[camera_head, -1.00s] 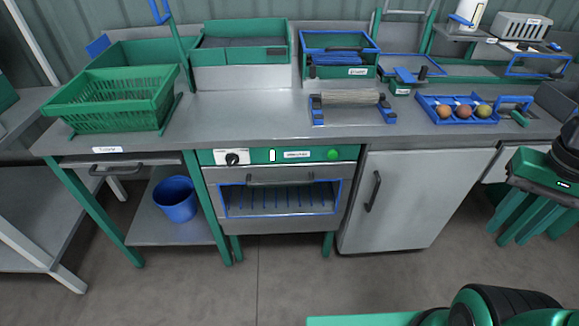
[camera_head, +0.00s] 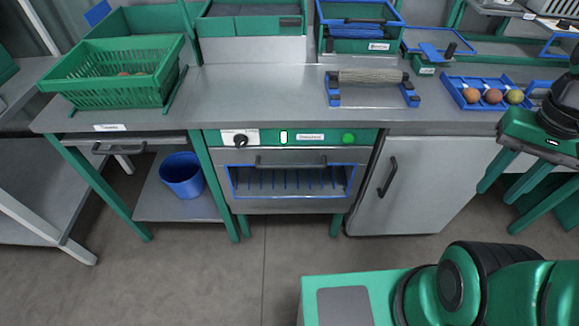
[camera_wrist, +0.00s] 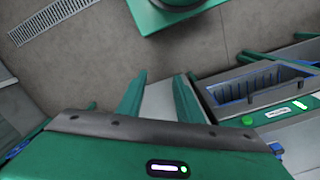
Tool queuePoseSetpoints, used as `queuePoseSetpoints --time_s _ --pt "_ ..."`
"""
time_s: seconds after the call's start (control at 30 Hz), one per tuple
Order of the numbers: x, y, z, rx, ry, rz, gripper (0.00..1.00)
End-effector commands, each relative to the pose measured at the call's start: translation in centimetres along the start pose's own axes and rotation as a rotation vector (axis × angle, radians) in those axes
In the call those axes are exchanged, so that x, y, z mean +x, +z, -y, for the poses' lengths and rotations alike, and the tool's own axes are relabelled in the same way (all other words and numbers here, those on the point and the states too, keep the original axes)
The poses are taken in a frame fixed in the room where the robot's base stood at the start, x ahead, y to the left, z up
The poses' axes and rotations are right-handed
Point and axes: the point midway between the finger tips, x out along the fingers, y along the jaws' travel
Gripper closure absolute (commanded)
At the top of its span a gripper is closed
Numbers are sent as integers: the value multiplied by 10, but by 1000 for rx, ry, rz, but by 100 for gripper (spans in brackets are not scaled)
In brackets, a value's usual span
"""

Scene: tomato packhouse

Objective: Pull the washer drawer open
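The washer (camera_head: 295,138) is built in under the steel counter, with a green control strip, black knob, white light and green button. Its drawer front (camera_head: 240,165) appears shut, with a dark bar handle (camera_head: 290,163) above a blue-framed slotted window (camera_head: 290,181). The washer front also shows at the right of the wrist view (camera_wrist: 265,88). My gripper (camera_head: 497,211) is at the right, well apart from the handle, in front of the counter's right part. In the wrist view its two green fingers (camera_wrist: 160,75) stand apart with nothing between them.
A grey cabinet door (camera_head: 415,185) with a vertical handle is right of the washer. A shallow drawer (camera_head: 130,147) and a blue bucket (camera_head: 182,176) on a shelf are left. Green crates and a blue fruit tray (camera_head: 470,100) stand on top.

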Motion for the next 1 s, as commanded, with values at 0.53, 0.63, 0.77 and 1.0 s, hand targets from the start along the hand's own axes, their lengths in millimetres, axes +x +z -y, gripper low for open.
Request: queuePoseSetpoints --time_s 0.53,0.63,0.77,1.0 --pt "64 -81 87 -193 371 85 68" --pt "79 -90 110 -239 457 67 68" --pt "98 -99 140 -300 570 26 68" --pt "135 -105 199 -426 775 -104 68"
